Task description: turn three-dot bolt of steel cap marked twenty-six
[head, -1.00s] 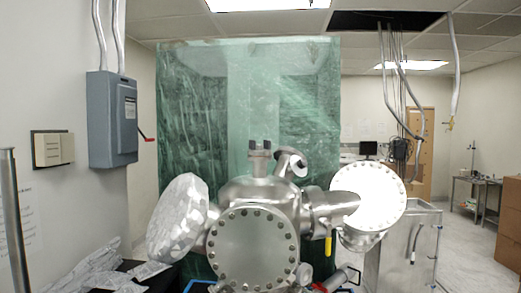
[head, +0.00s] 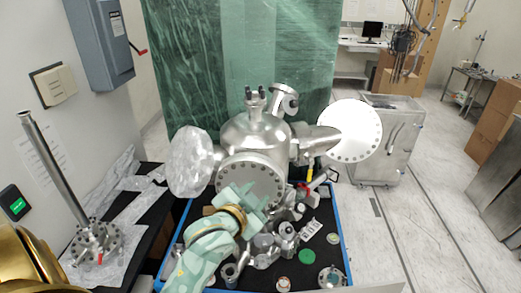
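A steel vacuum chamber (head: 255,130) stands in the middle. Its front has a round bolted steel cap (head: 262,170), partly hidden by my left gripper. Another bolted round cap (head: 355,130), bright and pale, faces me at the chamber's right. A foil-wrapped disc (head: 190,162) is at its left. I cannot read a twenty-six or any dot marks on the bolts. My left gripper (head: 250,200) is pale green and sits before the lower part of the front cap; whether it touches cannot be told. Its fingers are too unclear to show open or shut. My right gripper is not in view.
A blue-edged black tray (head: 347,250) below the chamber holds several loose fittings and a green disc (head: 307,257). A steel tube on a flange (head: 95,240) stands at left on a foil-covered surface. A metal cart (head: 385,150) is at right.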

